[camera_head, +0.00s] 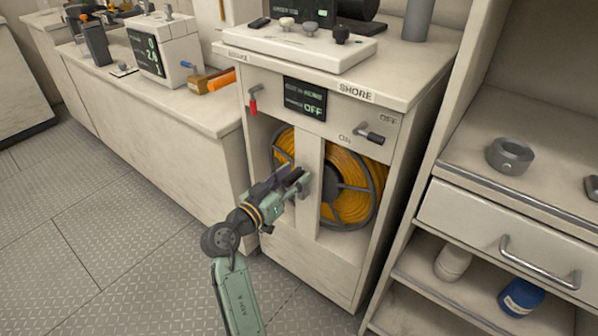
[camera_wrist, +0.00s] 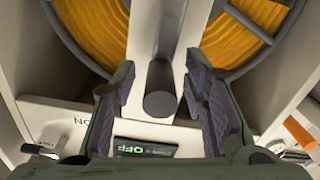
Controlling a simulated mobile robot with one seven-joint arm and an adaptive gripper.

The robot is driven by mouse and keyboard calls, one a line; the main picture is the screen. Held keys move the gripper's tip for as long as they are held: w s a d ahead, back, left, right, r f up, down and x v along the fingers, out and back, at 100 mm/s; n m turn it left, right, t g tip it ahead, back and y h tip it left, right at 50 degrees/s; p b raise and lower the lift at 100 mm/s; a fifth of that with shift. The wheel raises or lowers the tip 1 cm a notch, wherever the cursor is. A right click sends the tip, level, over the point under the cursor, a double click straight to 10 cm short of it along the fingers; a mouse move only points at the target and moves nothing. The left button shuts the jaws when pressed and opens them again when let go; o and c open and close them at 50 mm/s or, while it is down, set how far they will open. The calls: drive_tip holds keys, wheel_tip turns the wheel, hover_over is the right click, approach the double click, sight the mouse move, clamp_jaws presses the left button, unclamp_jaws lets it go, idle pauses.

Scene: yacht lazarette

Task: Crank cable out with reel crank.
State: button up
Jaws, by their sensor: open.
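The cable reel (camera_head: 372,190) with orange cable sits inside the white cabinet, behind a vertical post (camera_head: 307,212). The reel also shows at the top of the wrist view (camera_wrist: 97,32). The reel crank's dark round handle (camera_wrist: 160,88) points toward the wrist camera, in front of the post. My gripper (camera_head: 298,181) is at the post, with its fingers open. In the wrist view the two fingers (camera_wrist: 161,66) stand on either side of the handle, with visible gaps. In the head view my gripper mostly hides the crank.
Above the reel are a display (camera_head: 305,99) reading OFF, a red-handled lever (camera_head: 253,102) at left and a dark lever (camera_head: 369,132) at right. A shelf unit with a drawer (camera_head: 515,240) stands close at right. The floor (camera_head: 120,235) at left is clear.

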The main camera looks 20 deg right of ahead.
drive_tip(key=shift+c, duration=0.4)
clamp_jaws()
idle(0.6)
